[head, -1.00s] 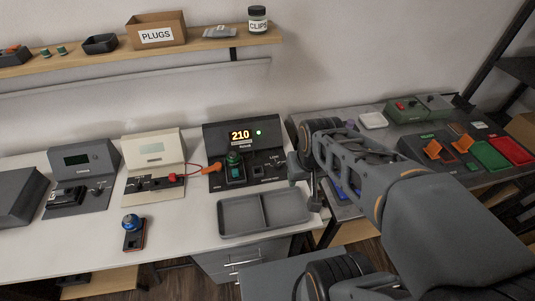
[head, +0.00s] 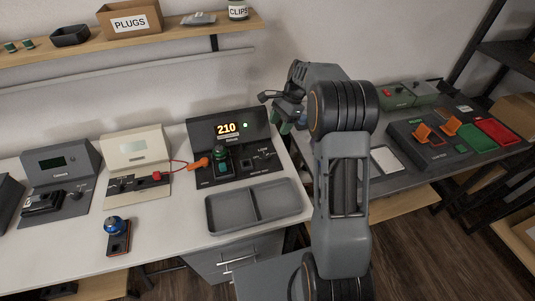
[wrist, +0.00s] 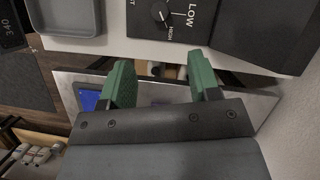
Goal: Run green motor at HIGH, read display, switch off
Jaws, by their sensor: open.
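A dark tester (head: 201,132) stands on the white bench in the head view. The green motor (head: 219,158) stands upright on the tester's base. A round black knob (wrist: 162,15) shows in the wrist view, with LOW and HIGH printed next to it; I cannot tell its exact setting. My gripper (wrist: 162,80) is open and empty, its green fingers apart, over the gap between bench and side table.
A grey two-part tray (head: 252,207) lies in front of the tester. A blue motor (head: 116,228) sits to its left. A cream tester (head: 134,150) with a red cable and another dark unit (head: 60,162) stand left. Green and red bins (head: 498,130) are on the right table.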

